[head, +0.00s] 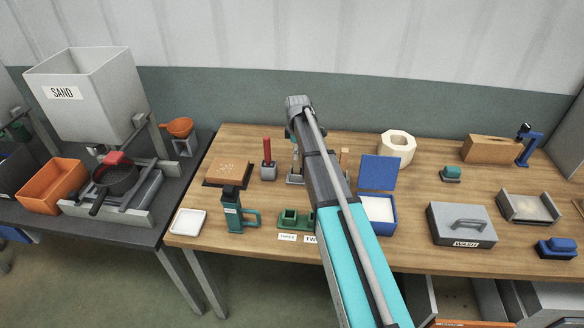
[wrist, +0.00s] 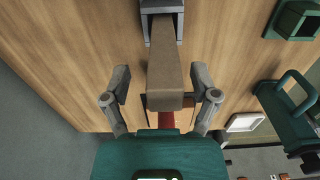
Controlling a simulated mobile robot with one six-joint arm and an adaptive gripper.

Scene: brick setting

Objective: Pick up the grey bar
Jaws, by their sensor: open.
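The grey bar (wrist: 165,75) stands in a small grey holder (wrist: 162,20) in the wrist view and looks brownish-grey there. My gripper (wrist: 161,82) is open, with one finger on each side of the bar and a visible gap on both sides. The bar's near end lies between the fingers, close to the palm. I cannot tell how deep the fingers reach along it. In the head view, my arm hides most of the gripper and part of the bar and its holder (head: 294,179).
A red bar (head: 267,151) in its own holder stands just left. A brown block (head: 228,172), a green-handled tool (head: 235,212), a green socket (head: 288,220) and a white tray (head: 188,221) are nearby. An open blue box (head: 379,215) stands right of my arm.

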